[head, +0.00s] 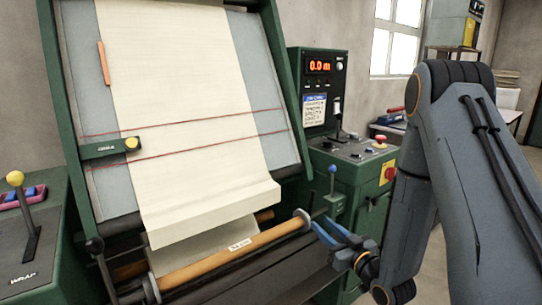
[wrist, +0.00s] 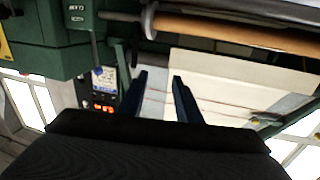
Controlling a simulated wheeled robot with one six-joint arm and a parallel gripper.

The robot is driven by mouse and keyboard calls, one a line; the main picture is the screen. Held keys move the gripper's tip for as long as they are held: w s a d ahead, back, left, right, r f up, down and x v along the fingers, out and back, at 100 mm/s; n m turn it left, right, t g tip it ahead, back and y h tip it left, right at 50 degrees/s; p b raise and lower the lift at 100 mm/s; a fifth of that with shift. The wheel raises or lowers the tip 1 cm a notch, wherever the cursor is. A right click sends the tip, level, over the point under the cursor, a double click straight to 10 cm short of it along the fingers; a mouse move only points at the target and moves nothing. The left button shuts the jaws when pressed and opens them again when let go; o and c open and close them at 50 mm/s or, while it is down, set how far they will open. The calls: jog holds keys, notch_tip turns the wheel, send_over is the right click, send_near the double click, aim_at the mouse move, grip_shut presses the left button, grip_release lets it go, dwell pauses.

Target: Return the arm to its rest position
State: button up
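My gripper (head: 325,229) is at the right end of the wooden roller, in front of the green machine. Its blue fingers point left toward the roller's end, and I cannot tell from the head view if they touch it. In the wrist view my gripper (wrist: 158,78) shows two dark fingers spread apart with nothing between them. My arm (head: 450,150) fills the right side of the head view. The cream cloth (head: 195,110) hangs down the sloped board and drapes in a fold near the roller (head: 235,252). It also shows in the wrist view (wrist: 215,75).
A control box (head: 318,90) with a red "0.0 m" display stands behind the gripper, above a green cabinet (head: 365,185) with buttons. A lever panel (head: 30,235) marked WRAP is at left. Two red lines cross the cloth. Open floor shows at the lower right.

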jog(key=s+d+f+m+g+h, duration=0.1)
jog(key=s+d+m+g+h, duration=0.3)
jog(key=s+g+h, duration=0.5)
jog(key=s+r+g, duration=0.2)
jog(key=s+g, duration=0.1)
jog(key=s, duration=0.7)
jog(key=s+a+r+g+y, duration=0.1)
jog(key=s+g, duration=0.3)
jog(key=s, duration=0.6)
jog(key=shift+a+r+m, duration=0.2)
jog(key=shift+r+m, duration=0.2)
jog(key=shift+r, duration=0.1)
